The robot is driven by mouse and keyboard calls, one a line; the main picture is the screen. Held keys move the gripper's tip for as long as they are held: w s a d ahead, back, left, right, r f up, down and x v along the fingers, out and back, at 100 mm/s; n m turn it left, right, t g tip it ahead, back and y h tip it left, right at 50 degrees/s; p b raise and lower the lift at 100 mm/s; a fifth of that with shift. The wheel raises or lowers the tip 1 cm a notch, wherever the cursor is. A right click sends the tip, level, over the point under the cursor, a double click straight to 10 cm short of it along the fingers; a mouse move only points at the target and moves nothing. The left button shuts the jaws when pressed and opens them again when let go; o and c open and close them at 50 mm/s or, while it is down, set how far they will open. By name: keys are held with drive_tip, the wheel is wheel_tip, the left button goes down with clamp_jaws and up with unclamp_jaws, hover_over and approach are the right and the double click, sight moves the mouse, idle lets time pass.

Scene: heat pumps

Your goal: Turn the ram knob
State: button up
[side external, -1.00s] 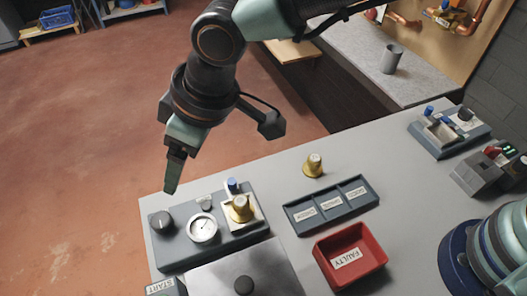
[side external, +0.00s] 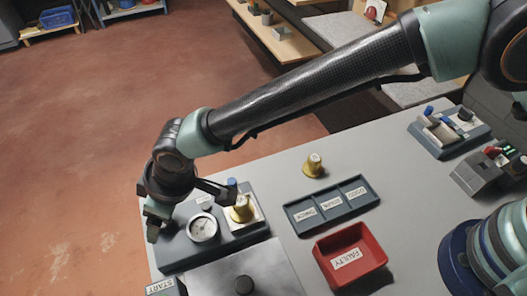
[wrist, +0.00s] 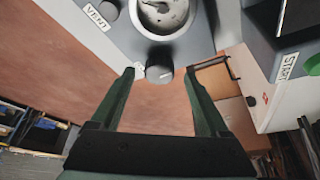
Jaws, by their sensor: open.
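The dark ram knob (wrist: 158,64) has a pale pointer line and sits at the panel's edge in the wrist view, below the gauge. My gripper (wrist: 161,75) is open, with one finger on each side of the knob in that view. I cannot tell whether either finger touches it. In the side view my gripper (side external: 153,231) hangs at the left end of the grey-blue panel (side external: 200,256) and hides the knob.
The round gauge (side external: 203,228) and a gold part (side external: 242,208) are on the panel, right of my gripper. A START label (side external: 160,286) lies in front. A red FAULTY bin (side external: 349,254), a three-slot tray (side external: 331,205) and another gold part (side external: 313,165) stand farther right.

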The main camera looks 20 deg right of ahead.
drive_tip(key=shift+w+a+f, duration=0.1)
drive_tip(key=shift+a+f, duration=0.1)
drive_tip(key=shift+f, duration=0.25)
clamp_jaws()
drive_tip(key=shift+m, duration=0.7)
unclamp_jaws()
drive_tip(key=v, duration=1.2)
